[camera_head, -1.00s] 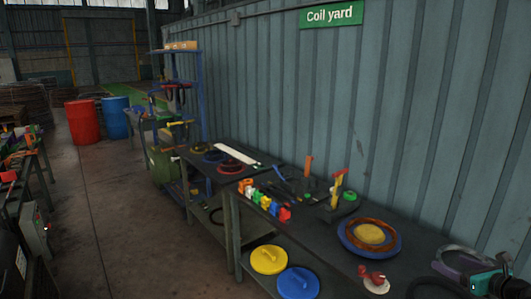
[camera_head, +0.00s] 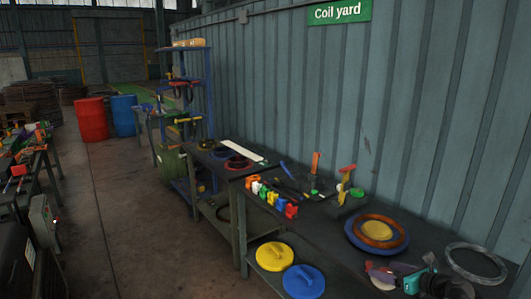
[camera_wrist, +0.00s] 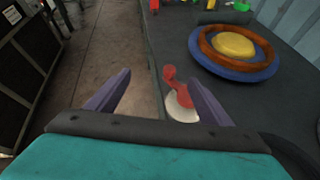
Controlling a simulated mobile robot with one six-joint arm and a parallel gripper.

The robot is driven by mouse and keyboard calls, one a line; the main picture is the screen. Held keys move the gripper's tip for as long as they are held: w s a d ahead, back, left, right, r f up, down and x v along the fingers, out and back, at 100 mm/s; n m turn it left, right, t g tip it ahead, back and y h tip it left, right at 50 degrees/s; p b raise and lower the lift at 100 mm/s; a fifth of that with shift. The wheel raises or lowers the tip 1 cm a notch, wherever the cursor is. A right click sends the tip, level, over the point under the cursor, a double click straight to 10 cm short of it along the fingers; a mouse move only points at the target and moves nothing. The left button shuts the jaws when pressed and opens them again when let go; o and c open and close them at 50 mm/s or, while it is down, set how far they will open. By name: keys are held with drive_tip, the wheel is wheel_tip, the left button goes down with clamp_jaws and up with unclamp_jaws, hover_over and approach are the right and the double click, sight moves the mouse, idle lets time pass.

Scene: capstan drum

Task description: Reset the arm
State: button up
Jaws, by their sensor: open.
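My gripper (camera_head: 394,270) is at the lower right of the head view, low over the near end of the dark bench (camera_head: 338,232). In the wrist view its two purple fingers (camera_wrist: 160,80) stand wide apart with nothing held between them. A red-handled piece with a white round base (camera_wrist: 181,104) lies beside the right finger, partly hidden by it. A grey wire coil (camera_head: 475,263) lies on the bench to the right of my gripper, apart from it.
A blue disc (camera_head: 353,238) carries a brown ring (camera_head: 362,222) and a yellow hub behind my gripper. Coloured blocks (camera_head: 270,197) line the bench edge. Yellow (camera_head: 274,256) and blue (camera_head: 303,281) lids lie on the lower shelf. The floor aisle (camera_head: 130,210) at left is clear.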

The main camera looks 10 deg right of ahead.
drive_tip(key=w+a+f+n+g+y+b, duration=0.2)
drive_tip(key=w+a+f, duration=0.1)
drive_tip(key=a+f, duration=0.9)
drive_tip(key=s+a+f+n+g+y+b, duration=0.1)
drive_tip(key=s+a+f+n+g, duration=0.35)
drive_tip(key=a+f, duration=0.7)
drive_tip(key=s+a+f+n+g+y+b, duration=0.1)
drive_tip(key=s+a+f+n+g+b, duration=0.2)
drive_tip(key=s+a+f, duration=0.8)
drive_tip(key=s+a+f+n+g+h, duration=0.3)
drive_tip(key=s+a+f+n+g, duration=0.3)
drive_tip(key=s+a+f+n, duration=0.5)
drive_tip(key=s+d+f+n+g+h, duration=0.1)
drive_tip(key=s+d+n+h, duration=0.1)
drive_tip(key=s+d+n, duration=0.2)
drive_tip(key=s+d+f+n+g+h+b, duration=0.1)
drive_tip(key=s+d+n+h, duration=0.1)
drive_tip(key=s+d+n, duration=0.3)
drive_tip(key=n, duration=0.4)
drive_tip(key=shift+s+f+n+h, duration=0.2)
drive_tip(key=shift+s+n+h, duration=0.15)
drive_tip(key=shift+s+h, duration=0.05)
